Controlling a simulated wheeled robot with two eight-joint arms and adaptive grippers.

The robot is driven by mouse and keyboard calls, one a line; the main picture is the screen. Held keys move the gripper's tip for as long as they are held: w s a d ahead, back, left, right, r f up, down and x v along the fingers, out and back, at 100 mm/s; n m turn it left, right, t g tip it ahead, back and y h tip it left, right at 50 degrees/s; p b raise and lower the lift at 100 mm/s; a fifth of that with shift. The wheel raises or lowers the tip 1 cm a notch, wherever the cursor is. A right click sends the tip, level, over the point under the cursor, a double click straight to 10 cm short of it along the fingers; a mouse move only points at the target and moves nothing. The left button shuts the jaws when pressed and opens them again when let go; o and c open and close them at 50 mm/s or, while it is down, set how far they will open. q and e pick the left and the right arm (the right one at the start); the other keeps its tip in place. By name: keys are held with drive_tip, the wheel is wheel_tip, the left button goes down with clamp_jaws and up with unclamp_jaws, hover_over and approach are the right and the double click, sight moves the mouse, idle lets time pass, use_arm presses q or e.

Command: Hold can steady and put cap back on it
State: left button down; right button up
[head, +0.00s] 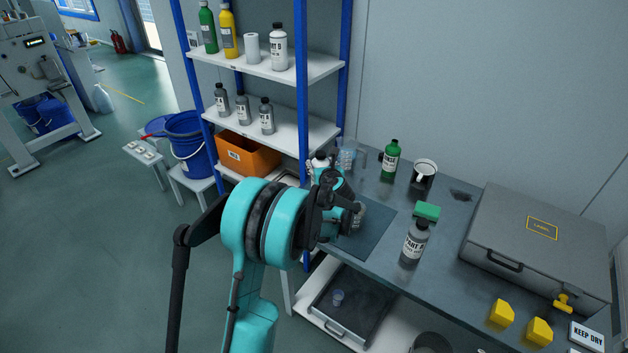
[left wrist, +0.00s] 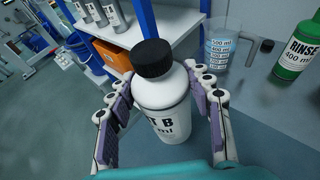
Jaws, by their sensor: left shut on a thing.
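My left gripper (left wrist: 163,122) is shut on a white bottle marked "T B" (left wrist: 165,105), with one finger on each side. The bottle has a black cap (left wrist: 151,58) on its top and looks slightly tilted in the left wrist view. A dark can-like vessel with a white rim (head: 424,170) stands on the bench to the right. I cannot make out a separate loose cap. My right gripper is not in view.
A measuring jug (head: 346,156) and a green bottle (head: 390,160) stand behind the gripper. The shelf rack (head: 303,100) stands close on the left.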

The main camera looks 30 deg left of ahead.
use_arm(q)
drive_tip(key=a, duration=0.1)
drive_tip(key=w+a+f, duration=0.1)
drive_tip(key=w+a+f+b, duration=0.1)
drive_tip(key=shift+a+f, duration=0.2)
drive_tip(key=shift+a, duration=0.2)
drive_tip(key=shift+f+b, duration=0.95)
drive_tip(key=shift+f, duration=1.05)
drive_tip(key=shift+f, duration=0.15)
drive_tip(key=c, duration=0.7)
unclamp_jaws()
